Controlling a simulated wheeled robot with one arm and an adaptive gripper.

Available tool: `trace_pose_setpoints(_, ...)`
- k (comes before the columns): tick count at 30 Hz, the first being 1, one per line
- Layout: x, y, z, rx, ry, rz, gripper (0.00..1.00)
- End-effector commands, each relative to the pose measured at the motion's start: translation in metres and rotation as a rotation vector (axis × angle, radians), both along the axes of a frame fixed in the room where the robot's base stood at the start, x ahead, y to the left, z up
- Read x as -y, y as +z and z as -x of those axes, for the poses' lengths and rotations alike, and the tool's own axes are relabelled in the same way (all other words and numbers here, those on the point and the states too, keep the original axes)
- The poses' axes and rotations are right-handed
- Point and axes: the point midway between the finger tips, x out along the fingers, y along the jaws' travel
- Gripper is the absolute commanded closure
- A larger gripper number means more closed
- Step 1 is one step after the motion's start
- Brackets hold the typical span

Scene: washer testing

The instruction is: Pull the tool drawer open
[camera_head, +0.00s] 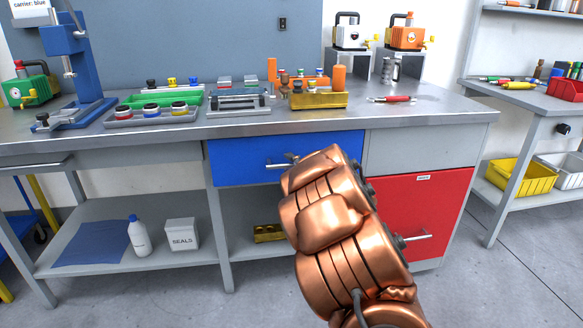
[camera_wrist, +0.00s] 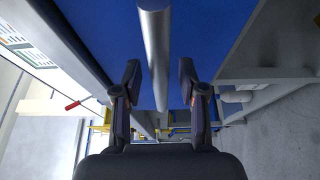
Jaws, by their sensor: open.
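The blue tool drawer (camera_head: 238,170) sits under the workbench top, and its front looks flush with the bench. Its metal bar handle (camera_head: 279,165) shows beside my copper arm, which covers the drawer's right part. In the wrist view the drawer's blue front (camera_wrist: 205,40) fills the upper middle. The handle (camera_wrist: 155,45) runs from the top edge down between the fingers of my gripper (camera_wrist: 160,85). The fingers are open, one on each side of the bar, with visible gaps. I cannot tell how deep the bar sits between them. The gripper is hidden behind my arm in the head view.
A red cabinet door (camera_head: 440,205) with a handle is right of the drawer. The benchtop (camera_head: 235,126) holds trays, a blue press (camera_head: 75,60) and an amber block (camera_head: 319,99). A lower shelf (camera_head: 100,272) holds a bottle and a seals box. Floor is clear in front.

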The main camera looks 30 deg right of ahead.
Motion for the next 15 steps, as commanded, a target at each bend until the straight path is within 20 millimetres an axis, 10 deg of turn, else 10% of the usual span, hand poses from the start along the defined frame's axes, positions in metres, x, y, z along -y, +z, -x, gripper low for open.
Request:
trace_pose_setpoints(6, 0.0002, -0.0002, -0.0003, -0.001, -0.001, 0.0, 0.59)
trace_pose_setpoints(15, 0.0001, -0.0003, -0.0002, -0.002, -0.001, 0.0, 0.89)
